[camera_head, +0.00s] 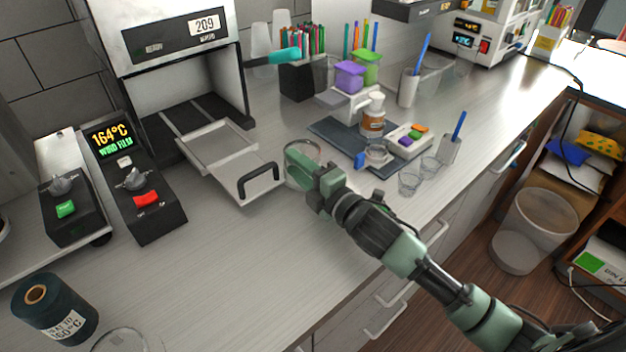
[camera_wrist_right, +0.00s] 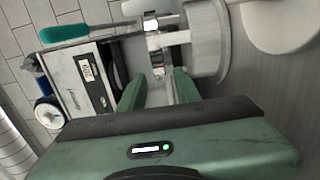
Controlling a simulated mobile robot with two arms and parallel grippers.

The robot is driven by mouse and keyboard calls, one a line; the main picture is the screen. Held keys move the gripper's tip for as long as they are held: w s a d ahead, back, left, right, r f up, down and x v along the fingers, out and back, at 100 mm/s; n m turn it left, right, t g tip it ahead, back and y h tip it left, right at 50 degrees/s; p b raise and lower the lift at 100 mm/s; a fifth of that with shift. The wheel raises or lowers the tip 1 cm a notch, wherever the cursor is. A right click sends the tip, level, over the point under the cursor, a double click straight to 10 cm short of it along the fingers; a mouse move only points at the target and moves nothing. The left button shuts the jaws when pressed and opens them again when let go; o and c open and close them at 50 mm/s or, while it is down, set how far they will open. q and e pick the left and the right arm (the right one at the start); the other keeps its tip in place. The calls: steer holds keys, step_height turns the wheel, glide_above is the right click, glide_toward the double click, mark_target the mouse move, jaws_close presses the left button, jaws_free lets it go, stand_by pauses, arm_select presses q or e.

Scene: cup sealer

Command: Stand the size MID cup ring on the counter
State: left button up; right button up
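My right gripper (camera_head: 305,165) is low over the counter, to the right of the sealer tray's black handle. A clear, pale ring (camera_head: 303,143) shows just behind its fingers; I cannot read a size on it. In the right wrist view my right gripper (camera_wrist_right: 158,88) has its two green fingers apart with something pale between or beyond them; I cannot tell whether it is gripped. A pale round piece with a short arm (camera_wrist_right: 207,40) is just past the fingertips. Another clear round rim (camera_head: 120,341) is at the bottom left of the head view. My left gripper is out of view.
The sealer (camera_head: 180,50) stands at the back with its tray (camera_head: 215,150) pulled out. A control box (camera_head: 137,185) reads 164°C. A dark mat (camera_head: 335,132) holds a bottle (camera_head: 373,115); clear cups (camera_head: 409,184) stand right of it. The front counter is mostly bare.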

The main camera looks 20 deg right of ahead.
steer(key=b+v, duration=0.1)
steer(key=v, duration=0.6)
stand_by(0.4)
